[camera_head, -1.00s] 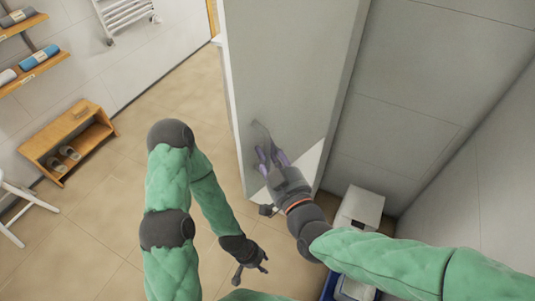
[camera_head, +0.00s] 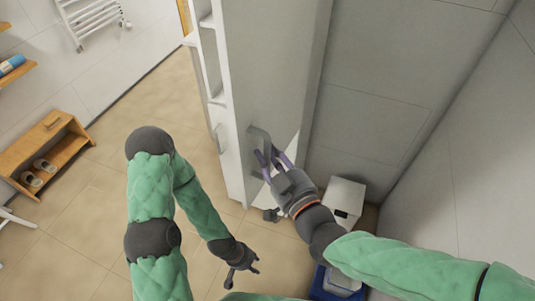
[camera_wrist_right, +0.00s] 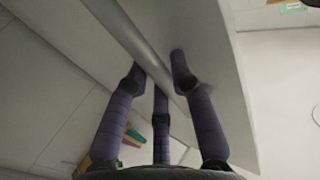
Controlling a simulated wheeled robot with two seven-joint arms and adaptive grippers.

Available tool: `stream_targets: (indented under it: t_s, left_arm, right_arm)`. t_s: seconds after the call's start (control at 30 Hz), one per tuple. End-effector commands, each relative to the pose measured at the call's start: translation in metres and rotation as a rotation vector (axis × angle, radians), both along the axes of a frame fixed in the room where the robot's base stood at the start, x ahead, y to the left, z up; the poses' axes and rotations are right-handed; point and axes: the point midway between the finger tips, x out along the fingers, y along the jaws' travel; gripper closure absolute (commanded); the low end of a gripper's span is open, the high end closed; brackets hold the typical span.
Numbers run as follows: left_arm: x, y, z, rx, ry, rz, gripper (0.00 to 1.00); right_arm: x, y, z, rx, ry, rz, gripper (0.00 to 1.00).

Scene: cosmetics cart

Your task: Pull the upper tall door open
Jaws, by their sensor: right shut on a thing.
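The tall grey door (camera_head: 275,55) stands upright on the white cabinet in the middle of the head view. Its curved handle (camera_head: 259,140) is low on this face. My right gripper (camera_head: 270,160) is at the handle, its purple fingers closed on it. In the right wrist view, the handle bar (camera_wrist_right: 150,52) runs diagonally between the fingers of my right gripper (camera_wrist_right: 158,75). My left gripper (camera_head: 254,264) hangs lower, away from the cabinet, over the floor; its finger gap is too small to make out. The arm hides part of the lower cabinet.
Open compartments (camera_head: 211,65) show along the cabinet's left side. A wooden shoe bench (camera_head: 45,150) is far left. Tiled floor (camera_head: 95,215) is clear between bench and cabinet.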

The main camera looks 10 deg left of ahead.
Motion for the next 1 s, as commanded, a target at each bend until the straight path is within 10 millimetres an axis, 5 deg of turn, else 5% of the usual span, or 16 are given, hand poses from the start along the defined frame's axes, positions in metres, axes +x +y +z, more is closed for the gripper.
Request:
stream_targets:
  t_s: [0.03, 0.07, 0.17, 0.57, 1.0]
  left_arm:
    - [0.0, 0.0, 0.0, 0.0, 0.0, 0.0, 0.6]
    - [0.0, 0.0, 0.0, 0.0, 0.0, 0.0, 0.6]
    - [0.0, 0.0, 0.0, 0.0, 0.0, 0.0, 0.6]
    - [0.0, 0.0, 0.0, 0.0, 0.0, 0.0, 0.6]
    - [0.0, 0.0, 0.0, 0.0, 0.0, 0.0, 0.6]
  right_arm:
    - [0.003, -0.002, 0.005, 0.009, -0.006, -0.008, 1.0]
    - [0.003, -0.002, 0.005, 0.009, -0.006, -0.008, 0.74]
    - [0.002, -0.001, 0.004, 0.008, -0.006, -0.007, 0.51]
    - [0.001, 0.0, 0.006, 0.003, -0.004, -0.001, 0.51]
    - [0.001, -0.001, 0.079, 0.008, -0.01, -0.003, 0.51]
